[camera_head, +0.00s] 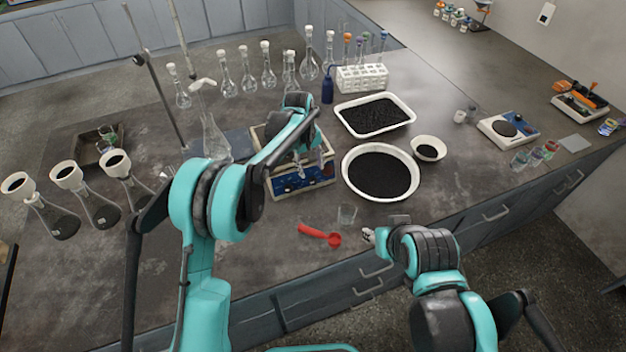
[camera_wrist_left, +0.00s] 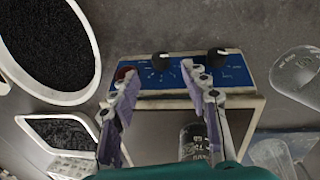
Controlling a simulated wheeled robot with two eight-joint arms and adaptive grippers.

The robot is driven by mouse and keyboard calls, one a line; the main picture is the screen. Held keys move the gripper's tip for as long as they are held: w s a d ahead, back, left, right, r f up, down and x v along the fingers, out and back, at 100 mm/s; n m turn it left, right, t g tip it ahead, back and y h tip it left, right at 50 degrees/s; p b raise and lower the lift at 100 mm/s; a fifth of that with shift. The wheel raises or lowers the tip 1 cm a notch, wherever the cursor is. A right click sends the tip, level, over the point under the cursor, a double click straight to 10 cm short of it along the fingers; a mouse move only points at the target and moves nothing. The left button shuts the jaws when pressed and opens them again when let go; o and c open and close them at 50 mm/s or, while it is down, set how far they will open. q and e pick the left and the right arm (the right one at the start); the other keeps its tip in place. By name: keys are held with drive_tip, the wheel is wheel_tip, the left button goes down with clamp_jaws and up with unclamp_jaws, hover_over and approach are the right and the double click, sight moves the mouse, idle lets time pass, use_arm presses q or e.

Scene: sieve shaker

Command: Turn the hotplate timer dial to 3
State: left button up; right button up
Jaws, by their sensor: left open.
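The hotplate (camera_head: 325,175) stands mid-bench with its blue control panel (camera_head: 290,188) facing me.
A round basin of black grains (camera_head: 350,174), a rectangular tray (camera_head: 342,112) and a small bowl (camera_head: 441,155) are right of the hotplate. Flasks with funnels (camera_head: 98,208) stand left.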

sight(314, 180)
use_arm(q)
drive_tip(key=f, duration=0.2)
drive_tip(key=f+b, duration=0.1)
drive_tip(key=f, duration=0.1)
drive_tip(key=d+f, duration=0.1)
drive_tip(key=f, duration=0.2)
drive_tip(key=shift+w+f+b, duration=0.1)
drive_tip(key=shift+w+b, duration=0.1)
drive_tip(key=shift+b, duration=0.2)
clamp_jaws()
